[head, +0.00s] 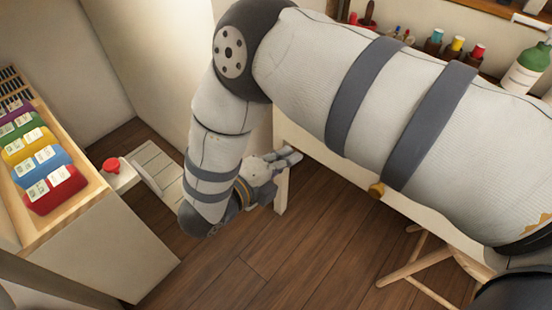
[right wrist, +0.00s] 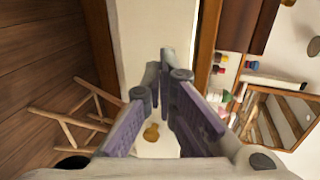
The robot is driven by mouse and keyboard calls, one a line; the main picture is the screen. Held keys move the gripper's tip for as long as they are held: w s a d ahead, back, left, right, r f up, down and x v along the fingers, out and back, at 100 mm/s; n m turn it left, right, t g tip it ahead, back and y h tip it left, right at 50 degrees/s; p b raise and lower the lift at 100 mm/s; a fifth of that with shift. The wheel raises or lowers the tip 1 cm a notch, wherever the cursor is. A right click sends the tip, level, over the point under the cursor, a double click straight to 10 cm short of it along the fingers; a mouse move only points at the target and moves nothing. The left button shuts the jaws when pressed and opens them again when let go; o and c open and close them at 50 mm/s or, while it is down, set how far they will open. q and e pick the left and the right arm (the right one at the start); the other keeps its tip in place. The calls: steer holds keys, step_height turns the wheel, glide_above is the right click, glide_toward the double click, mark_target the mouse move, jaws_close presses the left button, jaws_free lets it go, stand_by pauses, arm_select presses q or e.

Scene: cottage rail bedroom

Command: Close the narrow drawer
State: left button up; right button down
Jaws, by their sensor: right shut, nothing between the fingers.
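A white desk or table (head: 283,190) stands beyond my right arm, which covers much of it. A pale front with a round brass knob (head: 377,190) shows below the arm. The knob also shows in the right wrist view (right wrist: 151,132), partly framed by the fingers. I take this front for the narrow drawer; how far it stands out is hidden. My right gripper (head: 292,157) is shut and empty at the desk's left end, left of the knob. In the right wrist view its fingertips (right wrist: 164,70) lie over the pale surface. My left gripper is not in view.
A wooden stool or folding stand (head: 425,262) is under the desk. Bottles and paint jars (head: 456,46) stand at the back. On the left, a cabinet holds coloured boxes (head: 40,165); a red knob (head: 112,165) is beside it. The wooden floor (head: 270,260) between is clear.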

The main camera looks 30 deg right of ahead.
mark_target(308, 141)
steer(key=x, duration=0.5)
steer(key=r+x, duration=0.1)
steer(key=x, duration=0.1)
steer(key=shift+w+d+f, duration=0.1)
steer(key=shift+w+d, duration=0.1)
steer(key=shift+d, duration=0.25)
steer(key=d, duration=0.1)
steer(key=w+d, duration=0.1)
steer(key=d, duration=0.1)
steer(key=w+d, duration=0.1)
steer(key=shift+d, duration=0.3)
